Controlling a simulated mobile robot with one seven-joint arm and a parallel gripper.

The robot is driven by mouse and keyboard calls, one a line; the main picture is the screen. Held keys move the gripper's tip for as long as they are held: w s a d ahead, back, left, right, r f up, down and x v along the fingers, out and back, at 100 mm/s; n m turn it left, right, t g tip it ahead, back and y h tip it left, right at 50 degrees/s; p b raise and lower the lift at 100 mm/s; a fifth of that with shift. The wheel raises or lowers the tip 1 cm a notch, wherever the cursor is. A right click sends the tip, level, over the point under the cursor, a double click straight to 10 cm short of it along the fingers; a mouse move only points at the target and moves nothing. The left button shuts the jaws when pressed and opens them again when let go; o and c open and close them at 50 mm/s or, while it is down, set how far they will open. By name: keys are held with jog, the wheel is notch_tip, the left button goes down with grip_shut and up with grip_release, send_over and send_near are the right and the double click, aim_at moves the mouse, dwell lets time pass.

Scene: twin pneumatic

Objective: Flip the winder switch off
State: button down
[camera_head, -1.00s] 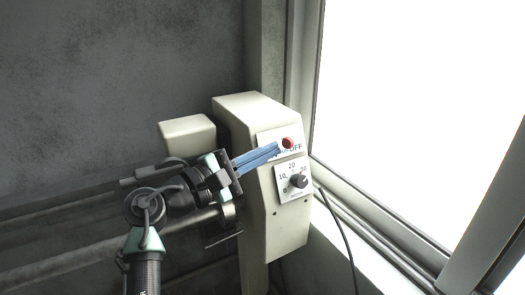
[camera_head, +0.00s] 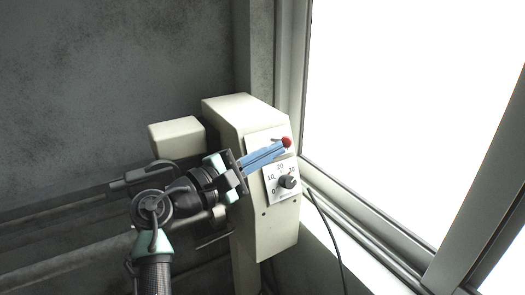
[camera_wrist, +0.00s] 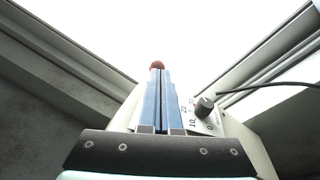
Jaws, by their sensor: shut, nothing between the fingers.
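The winder switch (camera_head: 287,142) has a red round tip and sits on a white label plate on the front of a cream control box (camera_head: 275,222). Its red tip also shows in the wrist view (camera_wrist: 158,65), just beyond the fingertips. My gripper (camera_head: 281,147) is shut and empty, its blue fingers pointing up and right across the label plate. The fingertips are at the switch and overlap it in the picture; I cannot tell whether they touch. The fingers hide most of the plate's lettering and the lower part of the switch.
A black dial knob (camera_head: 287,182) on a numbered plate is just below the fingers; it also shows in the wrist view (camera_wrist: 205,106). A bright window (camera_head: 400,110) with a grey frame stands to the right. A black cable (camera_head: 329,228) hangs beside the box.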

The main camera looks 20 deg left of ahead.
jog(key=shift+w+d+r, duration=0.15)
jog(key=shift+w+d, duration=0.75)
jog(key=shift+d, duration=0.25)
jog(key=shift+w+d+r, duration=0.15)
jog(key=shift+w+d, duration=0.75)
jog(key=shift+d, duration=0.2)
